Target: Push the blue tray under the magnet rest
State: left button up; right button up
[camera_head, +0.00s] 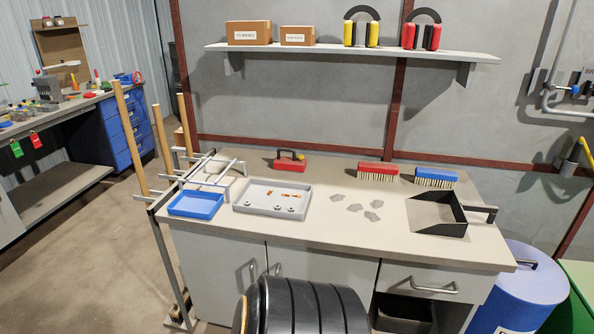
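The shallow blue tray (195,204) lies flat on the left front corner of the bench top. A pale metal rail frame (213,171) stands on the bench just behind it; it looks like the magnet rest, though I cannot be sure. The tray is in front of this frame and appears empty. A red hand magnet (290,161) with a dark handle sits farther back on the bench, right of the frame. Neither my left nor my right gripper is in view.
A grey tray (239,209) with small scraps sits right of the blue tray. Grey flakes (354,208), red (378,171) and blue (436,177) brushes and a black dustpan (457,229) lie farther right. Wooden posts (133,143) stand left. A black ribbed shape (310,305) fills the bottom.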

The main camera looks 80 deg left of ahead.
aim_at(196, 204)
jog(key=u, duration=3.45)
jog(key=i+j, duration=0.05)
